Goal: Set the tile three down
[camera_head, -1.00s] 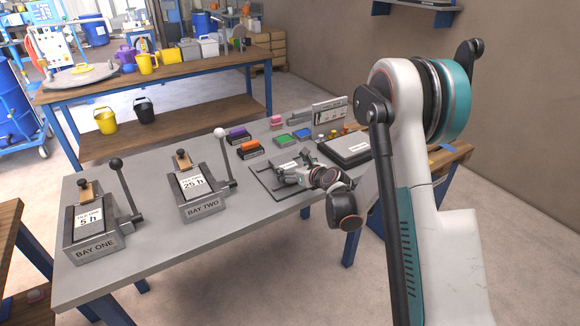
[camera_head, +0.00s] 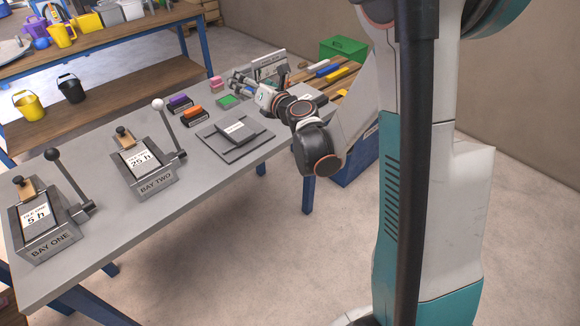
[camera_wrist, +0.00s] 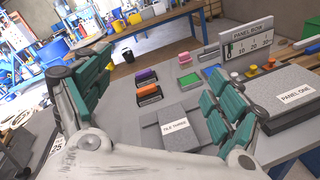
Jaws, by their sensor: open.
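The grey tile three (camera_head: 234,138), with a white label, lies flat on a thin, wider dark grey plate (camera_head: 208,137) on the bench. In the wrist view the label on tile three (camera_wrist: 189,112) reads "TILE THREE", above a larger plate (camera_wrist: 151,138). My gripper (camera_head: 243,83) is beyond the tile, toward the back right, apart from it. In the wrist view the teal fingers of my gripper (camera_wrist: 162,95) are spread wide with nothing between them.
Bay one (camera_head: 48,235) and bay two (camera_head: 150,180) hold tiles, with upright levers beside them. Purple (camera_head: 180,103) and orange (camera_head: 194,114) blocks stand behind the plate. A panel one box (camera_wrist: 275,95) and a panel row sign (camera_wrist: 248,40) stand right.

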